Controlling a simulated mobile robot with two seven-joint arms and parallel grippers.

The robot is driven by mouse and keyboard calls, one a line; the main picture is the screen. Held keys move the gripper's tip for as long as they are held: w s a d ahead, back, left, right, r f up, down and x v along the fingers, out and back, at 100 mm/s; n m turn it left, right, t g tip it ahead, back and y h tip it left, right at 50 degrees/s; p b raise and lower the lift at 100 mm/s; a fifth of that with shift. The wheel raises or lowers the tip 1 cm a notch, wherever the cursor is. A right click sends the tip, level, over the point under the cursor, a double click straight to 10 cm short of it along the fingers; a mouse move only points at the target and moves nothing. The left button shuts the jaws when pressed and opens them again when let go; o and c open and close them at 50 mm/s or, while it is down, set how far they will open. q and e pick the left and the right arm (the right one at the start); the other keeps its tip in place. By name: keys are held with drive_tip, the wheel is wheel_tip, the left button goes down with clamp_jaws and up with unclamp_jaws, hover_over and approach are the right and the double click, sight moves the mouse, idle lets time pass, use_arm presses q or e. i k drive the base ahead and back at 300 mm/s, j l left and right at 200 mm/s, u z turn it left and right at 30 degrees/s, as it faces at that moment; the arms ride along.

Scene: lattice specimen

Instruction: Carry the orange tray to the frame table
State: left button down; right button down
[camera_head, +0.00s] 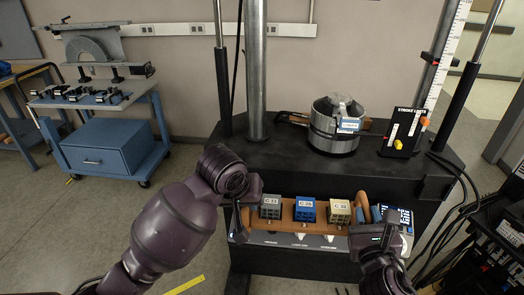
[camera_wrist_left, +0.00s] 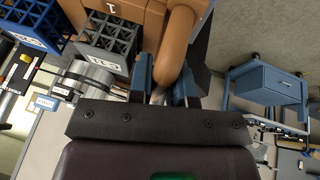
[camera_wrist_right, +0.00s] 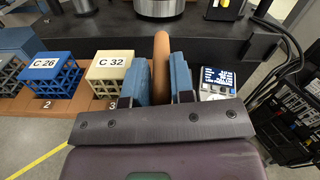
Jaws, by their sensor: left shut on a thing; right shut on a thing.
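The orange tray (camera_head: 287,213) is in front of the black frame table (camera_head: 200,155), near its front edge in the head view. Three lattice cubes sit in it in a row: grey (camera_head: 270,207), blue (camera_head: 305,210) and cream (camera_head: 340,211). The blue one reads C 26 and the cream one C 32 in the right wrist view. My left gripper (camera_wrist_left: 165,78) is shut on the tray's left handle (camera_wrist_left: 180,40). My right gripper (camera_wrist_right: 163,78) is shut on its right handle (camera_wrist_right: 161,50). In the head view, my left wrist hides the left handle.
On the frame table stand a steel pot-like vessel (camera_head: 335,130), a black block with coloured knobs (camera_head: 404,132) and metal columns. A control panel (camera_head: 300,240) shows below the tray. A blue cart (camera_head: 105,145) stands at the back left. Cables and black equipment crowd the right.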

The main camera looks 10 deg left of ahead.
sight(265, 157)
drive_tip(key=i+j, duration=0.4)
drive_tip(key=i, duration=0.15)
drive_tip(key=i+j, duration=0.35)
drive_tip(key=i, duration=0.15)
